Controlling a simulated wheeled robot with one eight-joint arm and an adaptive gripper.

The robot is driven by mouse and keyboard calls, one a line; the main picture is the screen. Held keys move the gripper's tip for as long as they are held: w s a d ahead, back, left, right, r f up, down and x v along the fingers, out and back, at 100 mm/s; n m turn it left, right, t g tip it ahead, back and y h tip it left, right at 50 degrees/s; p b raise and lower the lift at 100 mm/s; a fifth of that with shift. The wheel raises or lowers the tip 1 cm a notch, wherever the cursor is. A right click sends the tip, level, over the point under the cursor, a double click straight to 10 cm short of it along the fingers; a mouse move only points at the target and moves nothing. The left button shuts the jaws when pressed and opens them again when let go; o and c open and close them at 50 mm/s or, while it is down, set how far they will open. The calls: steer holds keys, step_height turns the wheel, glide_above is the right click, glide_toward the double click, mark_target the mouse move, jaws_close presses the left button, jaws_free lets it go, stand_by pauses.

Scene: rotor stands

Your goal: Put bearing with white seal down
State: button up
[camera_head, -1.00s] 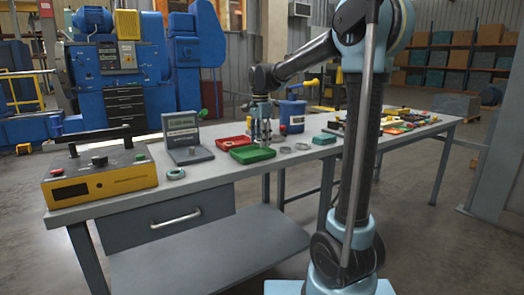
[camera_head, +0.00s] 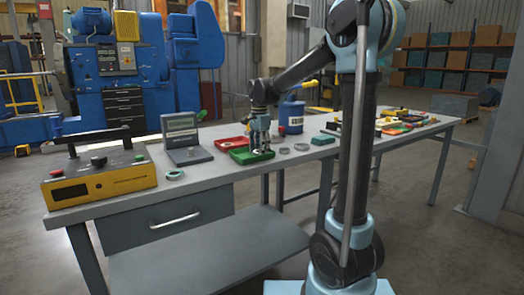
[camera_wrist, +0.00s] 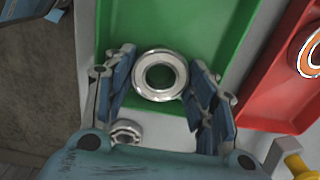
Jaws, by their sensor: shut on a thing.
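My gripper (camera_head: 260,149) is low over the green tray (camera_head: 241,158) in the head view. In the wrist view its blue fingers (camera_wrist: 160,82) are shut on a silver bearing with a pale ring face (camera_wrist: 161,61), one finger on each side. The bearing lies flat-on to the wrist camera, with the green tray (camera_wrist: 225,28) behind it. I cannot tell whether it touches the tray floor. In the head view the bearing is mostly hidden by the fingers.
A red tray (camera_wrist: 262,107) with an orange-ringed bearing (camera_wrist: 310,54) stands beside the green tray. A smaller bearing (camera_wrist: 127,131) lies on the table near the tray's edge.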

steer(key=shift+s+f, duration=0.2)
steer(key=shift+f, duration=0.1)
steer(key=shift+c, duration=0.4)
steer(key=o, duration=0.9)
steer(key=shift+w+f, duration=0.3)
steer(key=shift+r, duration=0.1)
steer(key=shift+s, duration=0.1)
steer(key=shift+r, duration=0.1)
